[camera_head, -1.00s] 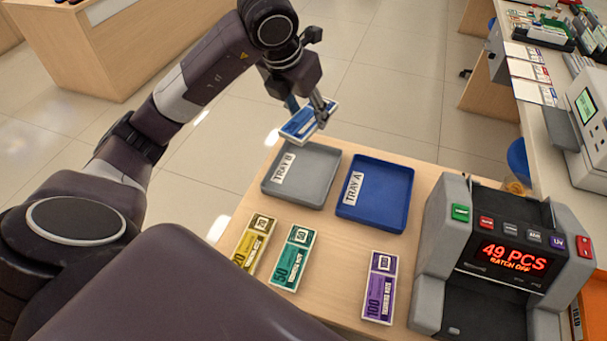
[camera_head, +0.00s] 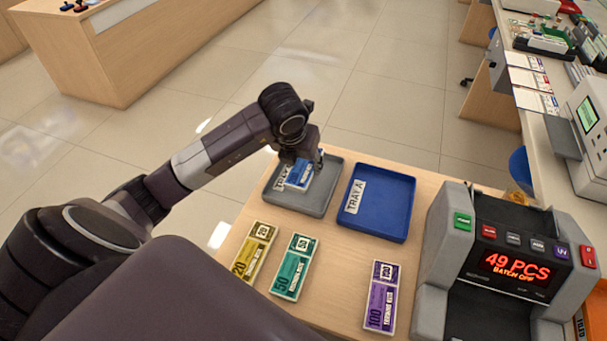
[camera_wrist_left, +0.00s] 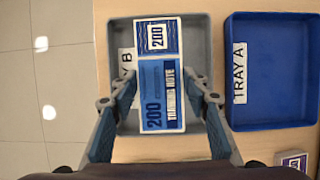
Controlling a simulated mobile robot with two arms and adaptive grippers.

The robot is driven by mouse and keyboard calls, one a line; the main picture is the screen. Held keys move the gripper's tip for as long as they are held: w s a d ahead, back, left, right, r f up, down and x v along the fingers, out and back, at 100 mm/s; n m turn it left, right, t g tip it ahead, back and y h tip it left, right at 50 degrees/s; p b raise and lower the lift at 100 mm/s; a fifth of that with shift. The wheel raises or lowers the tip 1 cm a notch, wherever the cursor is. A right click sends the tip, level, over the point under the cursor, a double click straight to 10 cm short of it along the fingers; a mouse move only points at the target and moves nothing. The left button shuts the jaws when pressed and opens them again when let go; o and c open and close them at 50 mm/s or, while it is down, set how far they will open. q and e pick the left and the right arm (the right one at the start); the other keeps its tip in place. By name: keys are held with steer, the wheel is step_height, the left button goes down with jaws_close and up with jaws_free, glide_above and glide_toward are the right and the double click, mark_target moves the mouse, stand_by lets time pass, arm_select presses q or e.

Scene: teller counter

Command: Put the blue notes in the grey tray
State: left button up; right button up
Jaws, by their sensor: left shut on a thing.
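The blue notes (camera_head: 299,174), a bundle marked 200, are in my left gripper (camera_head: 318,160) over the grey tray (camera_head: 318,209), labelled TRAY B. In the left wrist view the blue notes (camera_wrist_left: 161,85) lie between the two fingers of my left gripper (camera_wrist_left: 160,105), with the grey tray (camera_wrist_left: 203,40) around and beneath them. My left gripper is shut on the bundle. Whether the bundle touches the tray floor I cannot tell. My right gripper is not in view.
A blue tray (camera_head: 391,232) labelled TRAY A stands right beside the grey one. Yellow (camera_head: 254,252), green (camera_head: 294,267) and purple (camera_head: 381,297) note bundles lie in front on the wooden counter. A counting machine (camera_head: 500,265) stands at the right.

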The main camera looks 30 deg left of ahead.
mark_target(303, 176)
arm_select(q)
step_height(303, 176, down, 5)
steer(key=shift+r, duration=0.1)
stand_by(0.3)
steer(key=o, duration=1.2)
steer(key=shift+o, duration=0.2)
steer(key=v, duration=1.2)
steer(key=shift+s+d, duration=0.1)
